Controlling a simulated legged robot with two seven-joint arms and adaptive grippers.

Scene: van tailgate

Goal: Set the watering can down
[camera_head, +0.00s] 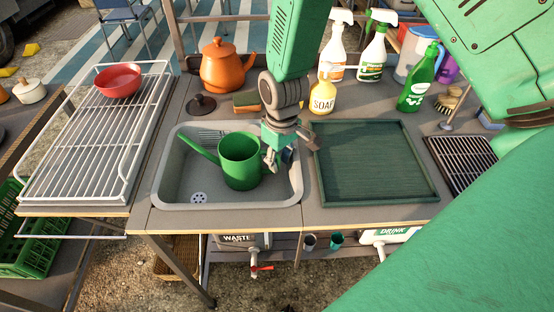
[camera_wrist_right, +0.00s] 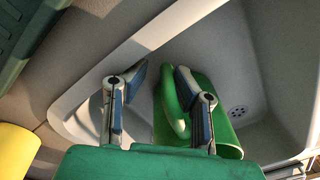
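The green watering can (camera_head: 240,162) is upright inside the grey sink basin (camera_head: 172,180), its spout pointing up and left. Its body and handle also show in the right wrist view (camera_wrist_right: 222,100). My right gripper (camera_head: 288,158) is at the can's right side, over the basin's right part. In the right wrist view its two fingers (camera_wrist_right: 160,85) stand apart, with the can's handle seen between them, nearer the right finger. Whether a finger touches the handle cannot be told. My left gripper is not in view.
A dark green tray (camera_head: 375,160) lies empty right of the sink. A soap bottle (camera_head: 323,97), sponge (camera_head: 246,101) and orange kettle (camera_head: 226,67) stand behind. A white wire rack (camera_head: 90,150) with a red bowl (camera_head: 118,80) is on the left.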

